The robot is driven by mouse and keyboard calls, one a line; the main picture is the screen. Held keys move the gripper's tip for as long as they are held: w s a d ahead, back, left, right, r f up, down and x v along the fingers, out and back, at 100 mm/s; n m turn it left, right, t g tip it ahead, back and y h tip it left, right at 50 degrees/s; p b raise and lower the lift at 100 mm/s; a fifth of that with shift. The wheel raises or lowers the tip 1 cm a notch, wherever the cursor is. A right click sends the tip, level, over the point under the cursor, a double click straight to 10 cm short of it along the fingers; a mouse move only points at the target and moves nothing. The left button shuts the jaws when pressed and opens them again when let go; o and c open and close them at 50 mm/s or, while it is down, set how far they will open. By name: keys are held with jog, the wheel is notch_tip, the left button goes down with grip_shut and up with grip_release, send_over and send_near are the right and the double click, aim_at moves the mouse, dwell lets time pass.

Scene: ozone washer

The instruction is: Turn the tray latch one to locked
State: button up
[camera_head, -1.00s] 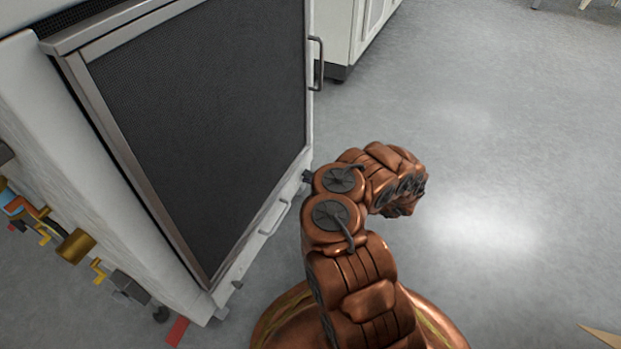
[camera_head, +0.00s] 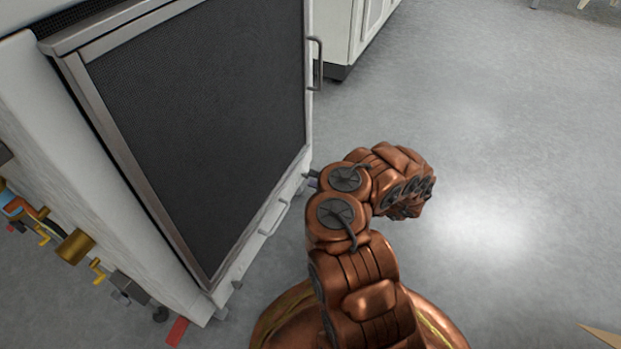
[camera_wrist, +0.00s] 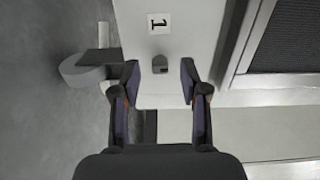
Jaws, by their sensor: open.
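Tray latch one is a small grey tab (camera_wrist: 160,64) on a pale panel in the wrist view. A white label with a black "1" (camera_wrist: 158,23) is beside it, turned sideways. My gripper (camera_wrist: 159,70) is open, with one dark finger on each side of the tab in the picture. Gaps show between both fingers and the tab, and I cannot tell how far the fingertips are from the panel. In the head view my copper arm hides the gripper. I cannot clearly make out latch one there.
The washer's dark mesh door (camera_head: 205,120) has a metal frame and stands left in the head view. A tray handle (camera_head: 273,218) is below it. A grey caster (camera_wrist: 82,70) is left of the latch in the wrist view. Open floor (camera_head: 490,130) lies to the right.

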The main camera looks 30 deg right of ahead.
jog(key=v, duration=1)
dwell(0.3)
